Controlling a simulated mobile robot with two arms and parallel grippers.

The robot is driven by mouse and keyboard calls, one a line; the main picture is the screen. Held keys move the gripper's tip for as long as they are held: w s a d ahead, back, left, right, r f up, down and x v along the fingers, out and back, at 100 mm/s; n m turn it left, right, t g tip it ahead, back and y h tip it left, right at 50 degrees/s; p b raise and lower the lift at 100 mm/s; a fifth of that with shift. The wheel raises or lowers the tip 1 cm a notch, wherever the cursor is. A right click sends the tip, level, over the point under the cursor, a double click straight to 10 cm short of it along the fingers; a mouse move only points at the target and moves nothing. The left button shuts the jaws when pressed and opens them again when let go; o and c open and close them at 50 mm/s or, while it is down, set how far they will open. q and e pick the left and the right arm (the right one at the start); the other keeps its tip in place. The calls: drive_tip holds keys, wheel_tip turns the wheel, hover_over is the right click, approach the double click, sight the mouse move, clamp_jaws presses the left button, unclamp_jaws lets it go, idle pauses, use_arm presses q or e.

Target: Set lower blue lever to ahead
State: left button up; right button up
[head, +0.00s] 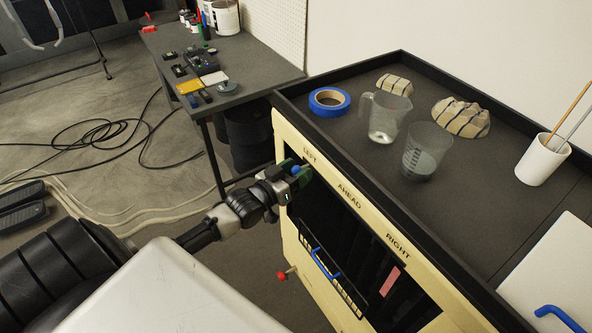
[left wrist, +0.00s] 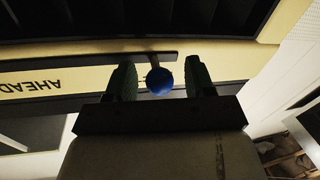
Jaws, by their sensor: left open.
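A blue ball knob (head: 296,170) on a short lever sits at the panel's upper left edge, beside the LEFT label (head: 309,156). In the left wrist view the knob (left wrist: 159,81) sits between the two green fingers of my left gripper (left wrist: 160,82), with a gap on each side. My left gripper (head: 290,174) is open around it in the head view, partly hiding the lever. The AHEAD label (head: 349,196) is farther right along the panel edge. I see no second blue-knobbed lever. My right gripper is not in view.
A red knob (head: 281,276) sticks out at the panel's lower left. A blue handle (head: 325,263) is on a wire rack in the panel opening. The black tray top (head: 465,210) holds blue tape (head: 329,102), two clear beakers and a white cup (head: 543,160).

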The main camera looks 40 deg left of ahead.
use_arm(q)
drive_tip(key=c, duration=1)
clamp_jaws()
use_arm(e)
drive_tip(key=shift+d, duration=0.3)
use_arm(q)
drive_tip(key=shift+s+d, duration=0.15)
drive_tip(key=shift+d, duration=0.15)
drive_tip(key=s+d+p, duration=0.1)
drive_tip(key=d+p, duration=0.1)
drive_tip(key=d, duration=0.2)
drive_tip(key=s+d+p, duration=0.1)
drive_tip(key=s+d, duration=0.1)
drive_tip(key=d, duration=0.2)
drive_tip(key=s+d+p, duration=0.2)
drive_tip(key=d, duration=0.2)
drive_tip(key=shift+s+d+p, duration=0.15)
drive_tip(key=shift+d+p, duration=0.2)
drive_tip(key=shift+s+d, duration=0.15)
drive_tip(key=shift+d, duration=0.2)
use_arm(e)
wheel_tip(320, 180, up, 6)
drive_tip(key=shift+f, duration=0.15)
use_arm(q)
drive_tip(key=o, duration=1)
unclamp_jaws()
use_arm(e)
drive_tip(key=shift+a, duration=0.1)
